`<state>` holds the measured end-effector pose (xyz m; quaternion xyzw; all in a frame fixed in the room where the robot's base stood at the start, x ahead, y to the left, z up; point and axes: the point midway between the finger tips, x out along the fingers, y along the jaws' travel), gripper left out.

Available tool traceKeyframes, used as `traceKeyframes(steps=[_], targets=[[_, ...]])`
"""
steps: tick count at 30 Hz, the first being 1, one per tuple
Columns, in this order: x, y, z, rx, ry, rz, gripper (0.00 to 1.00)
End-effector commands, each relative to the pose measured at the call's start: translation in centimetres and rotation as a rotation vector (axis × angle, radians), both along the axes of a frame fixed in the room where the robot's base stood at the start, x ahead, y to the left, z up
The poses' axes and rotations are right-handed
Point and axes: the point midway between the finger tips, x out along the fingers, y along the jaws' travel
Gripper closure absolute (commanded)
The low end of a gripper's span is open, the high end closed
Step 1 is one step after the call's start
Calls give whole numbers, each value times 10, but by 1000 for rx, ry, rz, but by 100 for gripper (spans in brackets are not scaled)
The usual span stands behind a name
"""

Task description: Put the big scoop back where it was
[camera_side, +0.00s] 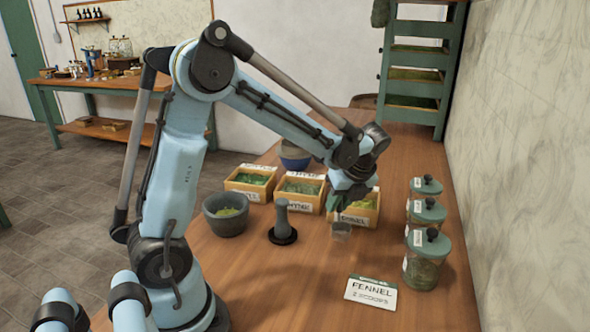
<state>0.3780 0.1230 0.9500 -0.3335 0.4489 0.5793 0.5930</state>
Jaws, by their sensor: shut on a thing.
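My gripper (346,203) is over the front of the right wooden box, pointing down. It is shut on a small clear scoop (341,232), which shows just below it, in front of the box. The fingers and the scoop's upper part are small and partly hidden, so the exact grip is hard to make out. I cannot tell whether the scoop touches the table. No second scoop can be made out, so I cannot compare sizes.
Three labelled boxes of green herbs (249,193) stand in a row. A grey mortar (226,225) holding green matter and a dark pestle (282,220) on a black base are left. Lidded jars (422,270) line the right. A fennel card (371,292) lies in front.

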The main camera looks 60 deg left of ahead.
Motion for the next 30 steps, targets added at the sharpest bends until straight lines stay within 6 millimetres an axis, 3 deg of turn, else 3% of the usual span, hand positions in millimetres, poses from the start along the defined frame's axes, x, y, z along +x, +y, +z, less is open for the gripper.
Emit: traceKeyframes(steps=[10, 23, 24, 28, 30], targets=[[0, 1, -38, 0, 0, 0, 100], [0, 0, -43, 0, 0, 1, 100], [0, 0, -43, 0, 0, 1, 74], [0, 0, -43, 0, 0, 1, 54], [0, 0, -43, 0, 0, 1, 53]])
